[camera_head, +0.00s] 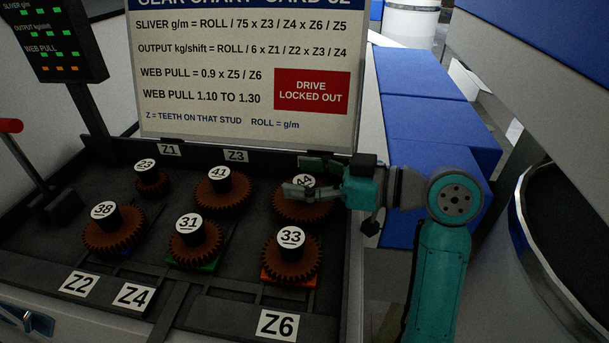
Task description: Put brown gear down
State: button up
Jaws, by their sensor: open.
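Several brown toothed gears with numbered white caps sit on the dark bench. My gripper (305,177) is open at the back right gear (300,211). Its fingers lie at that gear's cap and hide part of the number, which ends in 4. That gear appears to rest at bench level; its underside is hidden. The other gears are 23 (152,184), 41 (229,202), 38 (113,238), 31 (196,248) and 33 (291,263). Gear 31 sits over a green base (207,264) and gear 33 over an orange base (303,281).
A gear chart board (245,80) stands behind the gears. Labels Z1 (168,150), Z3 (236,156), Z2 (79,284), Z4 (133,295) and Z6 (277,325) mark the bench. A red-knobbed lever (25,155) is at left. Blue blocks (430,120) stand at right.

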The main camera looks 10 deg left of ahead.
jog(key=shift+r, duration=0.1)
jog(key=shift+r, duration=0.3)
jog(key=v, duration=0.7)
jog(key=shift+d+r, duration=0.2)
jog(key=shift+d, duration=0.05)
